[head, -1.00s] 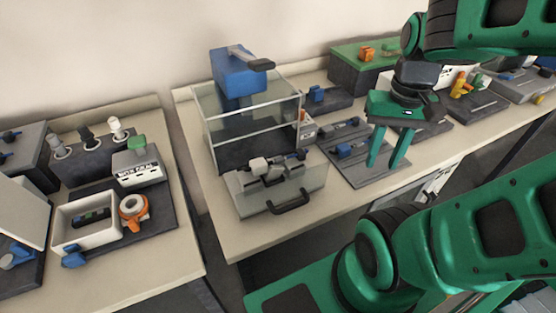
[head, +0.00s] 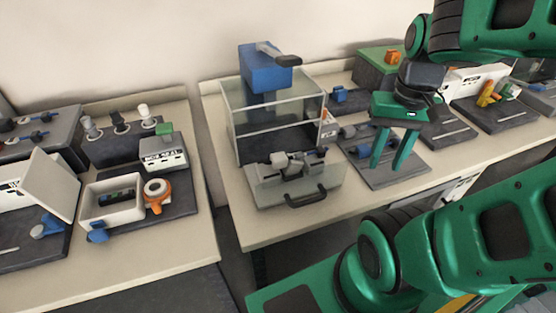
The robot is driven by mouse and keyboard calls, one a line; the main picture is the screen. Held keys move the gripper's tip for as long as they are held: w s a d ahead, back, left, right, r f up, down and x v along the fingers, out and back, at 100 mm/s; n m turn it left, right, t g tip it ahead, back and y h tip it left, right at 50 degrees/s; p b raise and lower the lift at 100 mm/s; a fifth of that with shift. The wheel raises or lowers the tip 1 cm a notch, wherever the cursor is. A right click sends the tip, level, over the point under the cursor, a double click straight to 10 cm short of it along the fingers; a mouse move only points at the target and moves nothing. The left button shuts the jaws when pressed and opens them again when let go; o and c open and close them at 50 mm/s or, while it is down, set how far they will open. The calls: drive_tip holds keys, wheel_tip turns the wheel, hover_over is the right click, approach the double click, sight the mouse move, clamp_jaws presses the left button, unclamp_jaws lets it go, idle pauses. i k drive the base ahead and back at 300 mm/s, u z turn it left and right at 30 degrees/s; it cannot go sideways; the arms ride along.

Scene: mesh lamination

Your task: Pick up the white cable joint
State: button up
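A small white block-like piece (head: 280,161) sits at the front of the clear-walled box, among grey and dark parts; it may be the white cable joint, but it is too small to be sure. A white-topped upright piece (head: 145,113) also stands on a dark block on the left table. My gripper (head: 388,167) points down with its two green fingers apart and nothing visible between them. It is to the right of the clear box, in front of or over a grey board with blue parts (head: 365,132), and apart from both white pieces.
The clear box (head: 270,118) has a blue clamp (head: 263,68) on top and a handled front panel (head: 300,190). A gap separates the left table (head: 190,240) from the middle table (head: 240,225). A white bin (head: 112,212) and an orange roll (head: 157,195) stand on the left.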

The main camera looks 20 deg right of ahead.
sight(279, 160)
drive_tip(key=u, duration=0.65)
drive_tip(key=k, duration=1.5)
drive_tip(key=z, duration=0.75)
drive_tip(key=i, duration=1)
